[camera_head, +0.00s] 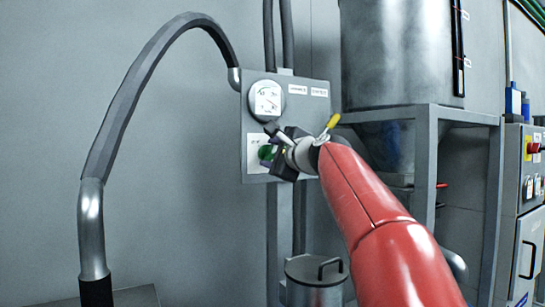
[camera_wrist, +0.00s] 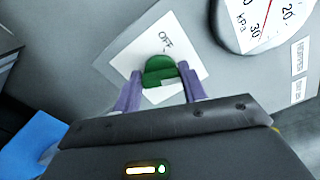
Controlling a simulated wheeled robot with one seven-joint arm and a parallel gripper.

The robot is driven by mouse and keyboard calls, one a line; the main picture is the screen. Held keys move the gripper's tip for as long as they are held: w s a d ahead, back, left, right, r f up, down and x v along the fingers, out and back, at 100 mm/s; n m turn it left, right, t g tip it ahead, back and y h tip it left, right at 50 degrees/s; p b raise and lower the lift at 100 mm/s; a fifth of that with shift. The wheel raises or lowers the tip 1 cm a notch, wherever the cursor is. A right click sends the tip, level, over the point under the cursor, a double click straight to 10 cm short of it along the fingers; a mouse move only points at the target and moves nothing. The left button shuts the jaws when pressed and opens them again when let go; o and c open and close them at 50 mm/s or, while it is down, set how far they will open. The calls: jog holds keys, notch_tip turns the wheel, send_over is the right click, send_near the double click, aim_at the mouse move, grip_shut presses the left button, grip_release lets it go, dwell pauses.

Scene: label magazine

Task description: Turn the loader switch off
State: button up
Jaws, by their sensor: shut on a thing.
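The loader switch is a green knob (camera_wrist: 160,72) on a white label plate with "OFF" printed above it in the wrist view. In the head view my gripper (camera_head: 268,157) is at the panel's lower left, at the end of my red arm. A white mark shows on the knob's lower right; the lower part of the knob is hidden by my gripper.
A round white gauge (camera_head: 267,100) marked kPa sits just above the switch. A thick grey hose (camera_head: 135,95) arches on the left. A metal tank on a frame (camera_head: 425,110) stands to the right, with a lidded can (camera_head: 315,272) below the panel.

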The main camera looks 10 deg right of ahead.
jog(key=n, duration=0.2)
jog(key=n+b, duration=0.1)
jog(key=n, duration=0.1)
jog(key=n+b, duration=0.1)
jog(key=n, duration=0.1)
jog(key=shift+f, duration=0.3)
jog(key=n+b, duration=0.1)
jog(key=n, duration=0.3)
jog(key=shift+f, duration=0.1)
jog(key=shift+n+b, duration=0.5)
jog(key=shift+n, duration=1.4)
jog(key=o, duration=1)
jog(key=b+v, duration=0.2)
jog(key=v, duration=0.5)
jog(key=shift+s+d+b, duration=0.15)
jog(key=shift+s+b, duration=0.2)
